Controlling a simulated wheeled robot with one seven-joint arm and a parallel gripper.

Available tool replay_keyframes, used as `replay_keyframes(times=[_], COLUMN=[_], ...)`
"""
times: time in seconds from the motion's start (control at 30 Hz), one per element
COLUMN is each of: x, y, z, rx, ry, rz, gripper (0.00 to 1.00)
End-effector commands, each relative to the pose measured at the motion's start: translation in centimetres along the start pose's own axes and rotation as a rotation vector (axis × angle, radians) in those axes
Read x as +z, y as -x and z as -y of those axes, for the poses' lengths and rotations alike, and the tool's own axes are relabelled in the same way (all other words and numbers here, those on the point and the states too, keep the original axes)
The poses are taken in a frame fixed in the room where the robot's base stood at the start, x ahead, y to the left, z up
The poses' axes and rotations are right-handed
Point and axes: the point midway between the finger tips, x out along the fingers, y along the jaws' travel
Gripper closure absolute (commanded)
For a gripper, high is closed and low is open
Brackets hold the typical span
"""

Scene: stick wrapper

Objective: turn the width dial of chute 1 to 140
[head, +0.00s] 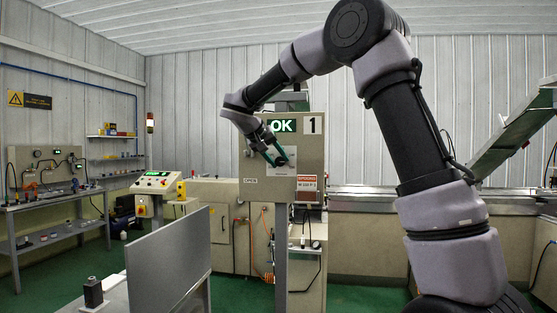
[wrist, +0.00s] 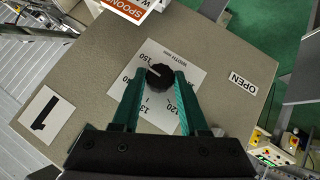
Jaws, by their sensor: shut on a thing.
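The width dial of chute 1 is a black round knob (wrist: 160,77) on a white scale plate (wrist: 158,50) marked "WIDTH MM". My gripper (wrist: 163,80) has its two green fingers shut on the knob, one on each side. The knob's white pointer line aims to the upper left in the wrist view, near the 150 mark. The left finger partly covers the lower scale numbers; the 120 shows between the fingers. In the head view my gripper (head: 279,157) reaches the panel (head: 309,170), and the fingers and wrist partly hide the dial.
A lit green "OK" display (head: 282,126) and a "1" sign (head: 312,125) are above the dial. An orange and white card (head: 307,183) is on the panel's lower right. A grey board (head: 168,262) stands in front, left of the panel. A control console (head: 155,182) stands further left.

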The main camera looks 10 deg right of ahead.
Motion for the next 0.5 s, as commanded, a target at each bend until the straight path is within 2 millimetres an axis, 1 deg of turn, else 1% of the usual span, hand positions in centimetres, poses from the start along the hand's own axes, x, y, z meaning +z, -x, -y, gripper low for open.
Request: replay_keyframes(times=[0.03,0.13,0.5], x=[0.05,0.04,0.12], y=[0.11,0.12,-0.02], z=[0.35,0.50,0.69], rx=[0.029,0.094,0.294], ry=[0.033,0.099,0.296], rz=[-0.001,-0.002,-0.001], gripper=[1.00,1.00,1.00])
